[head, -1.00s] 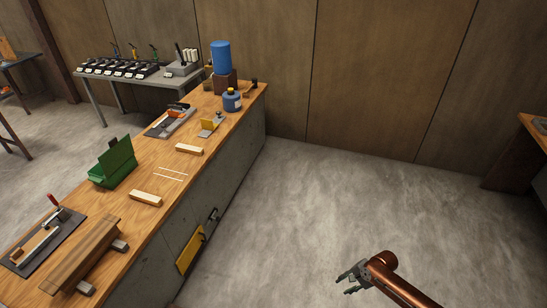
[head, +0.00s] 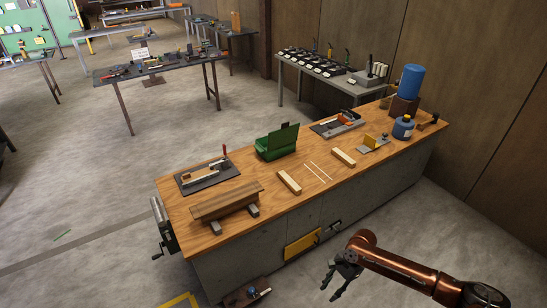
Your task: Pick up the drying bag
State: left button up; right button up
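I cannot make out a drying bag in the head view. My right gripper (head: 333,287) is at the lower middle, in front of the wooden workbench (head: 225,228). Its dark fingers are spread apart with nothing between them. It hangs over the floor side of the bench, apart from the things on top. My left gripper is not in view.
The bench holds a green box (head: 275,146), a blue cylinder (head: 411,80), a blue bottle (head: 403,128) and wood blocks. A vise (head: 161,228) juts from its left end. A table (head: 160,68) and others stand behind. Floor at left is mostly clear.

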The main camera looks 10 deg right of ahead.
aim_at(349, 115)
jog(key=u, duration=1.35)
jog(key=i, duration=5.35)
jog(key=z, duration=2.8)
jog(key=i, duration=3.3)
jog(key=z, duration=0.15)
